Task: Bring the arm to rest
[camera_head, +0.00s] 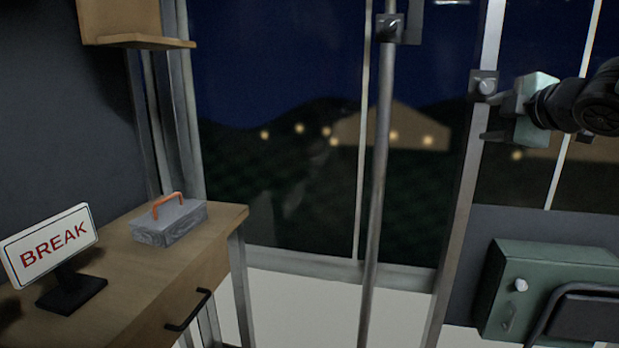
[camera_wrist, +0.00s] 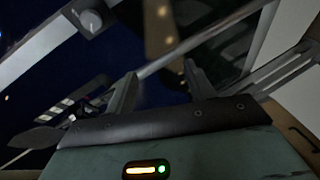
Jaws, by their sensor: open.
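My gripper (camera_head: 494,117) is at the upper right of the head view, raised in front of the window and close to a grey upright post (camera_head: 465,185). Its body is pale green, with my dark arm reaching in from the right edge. In the wrist view my gripper (camera_wrist: 160,82) shows two grey fingers spread apart with nothing between them. Whether a finger touches the post cannot be told.
A wooden desk (camera_head: 215,263) at left holds a BREAK sign (camera_head: 50,243) and a grey box (camera_head: 168,224) with an orange handle. A vertical pole (camera_head: 378,170) stands mid-view. A green case (camera_head: 500,300) is below my arm.

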